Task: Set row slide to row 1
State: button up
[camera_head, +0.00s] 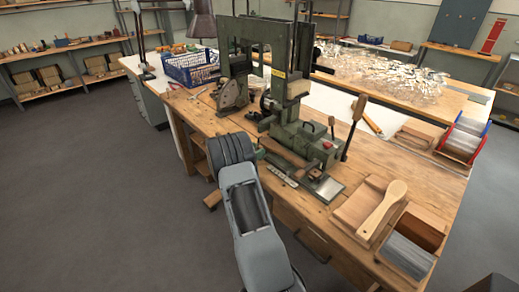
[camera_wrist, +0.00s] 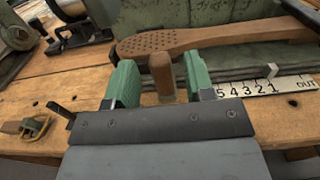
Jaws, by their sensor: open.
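The green tufting machine (camera_head: 300,135) stands on the wooden bench. A white scale strip (camera_wrist: 285,87) marked 5 4 3 2 1 OUT lies along its front; the strip also shows in the head view (camera_head: 282,177). A small metal pointer (camera_wrist: 271,70) stands just behind the strip, close to the 1. A brown wooden knob (camera_wrist: 162,76) stands upright left of the strip. My gripper (camera_wrist: 162,85) is open, with its green fingers on either side of the knob and gaps to it. A drilled wooden brush body (camera_wrist: 190,40) lies behind the knob.
A metal plate (camera_head: 327,187) lies right of the strip. A wooden brush (camera_head: 384,207) and a bristle box (camera_head: 409,252) lie at the bench's right end. A blue crate (camera_head: 192,68) stands at the back left. Small clips (camera_wrist: 37,127) lie on the bench at left.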

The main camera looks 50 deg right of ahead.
jog(key=a, duration=1.1)
jog(key=shift+w+b, duration=0.35)
jog(key=shift+a, duration=0.1)
